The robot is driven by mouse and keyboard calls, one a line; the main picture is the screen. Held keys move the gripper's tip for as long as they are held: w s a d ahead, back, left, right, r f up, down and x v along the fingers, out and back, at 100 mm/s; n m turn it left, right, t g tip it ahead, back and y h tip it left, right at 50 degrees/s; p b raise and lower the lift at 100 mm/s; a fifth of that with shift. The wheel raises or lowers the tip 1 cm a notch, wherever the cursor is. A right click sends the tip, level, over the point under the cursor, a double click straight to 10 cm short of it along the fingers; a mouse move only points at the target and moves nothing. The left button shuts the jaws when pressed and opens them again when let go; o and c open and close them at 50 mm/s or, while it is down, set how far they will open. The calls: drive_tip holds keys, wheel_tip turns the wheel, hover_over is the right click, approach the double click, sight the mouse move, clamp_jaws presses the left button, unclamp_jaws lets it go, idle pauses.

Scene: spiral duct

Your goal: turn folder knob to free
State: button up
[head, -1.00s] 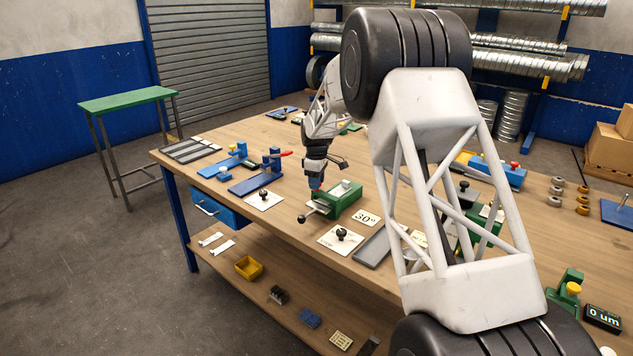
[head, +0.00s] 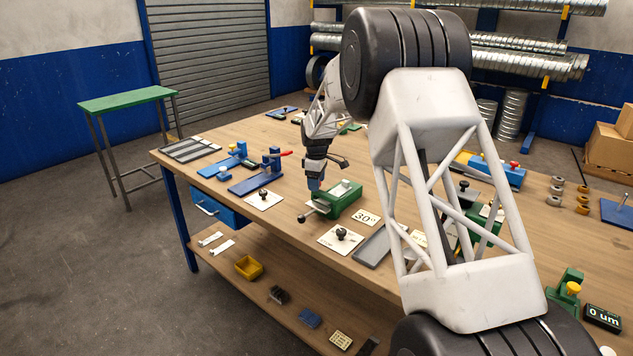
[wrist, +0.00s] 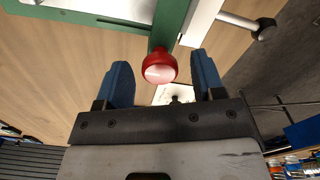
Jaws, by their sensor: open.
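My gripper (head: 315,187) is open and empty, pointing down beside a green bench device (head: 345,200) with a black-tipped lever. In the wrist view, a round red knob (wrist: 160,67) on the green device (wrist: 170,25) lies between the two blue fingertips of my gripper (wrist: 160,62), with a gap on each side. Two white plates bear black knobs: one black knob (head: 263,194) is left of the device, the other (head: 342,234) is in front of it. I cannot tell which knob is named the folder knob. Plate markings are too small to read.
A "30°" card (head: 366,217) and a grey tray (head: 374,249) lie right of the device. A blue clamp with a red handle (head: 265,172) stands to the left. The wooden bench (head: 222,178) has some bare room near its left front edge.

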drive_tip(key=shift+r, duration=0.1)
drive_tip(key=shift+r, duration=3.8)
drive_tip(key=shift+s+d+r, duration=0.1)
drive_tip(key=shift+s+r, duration=0.25)
drive_tip(key=s+d+r+m, duration=0.2)
drive_tip(key=s+r, duration=0.3)
drive_tip(key=s, duration=0.5)
drive_tip(key=s+d+r+m+t, duration=0.1)
drive_tip(key=s+d+r+m, duration=0.2)
drive_tip(key=s, duration=0.7)
drive_tip(key=s+d+r+m, duration=0.1)
drive_tip(key=s+r+m, duration=0.1)
drive_tip(key=s+r, duration=0.65)
drive_tip(key=s+d+f+m, duration=0.1)
drive_tip(key=s+f+m, duration=0.1)
drive_tip(key=s, duration=0.9)
drive_tip(key=s+f+m+t, duration=0.1)
drive_tip(key=s+f, duration=0.3)
drive_tip(key=s, duration=0.8)
drive_tip(key=s+d+f+m, duration=0.1)
drive_tip(key=s+f+m, duration=0.2)
drive_tip(key=s, duration=0.9)
drive_tip(key=shift+s+d+m+t, duration=0.2)
drive_tip(key=shift+d+m+t, duration=0.1)
drive_tip(key=shift+d+m, duration=0.1)
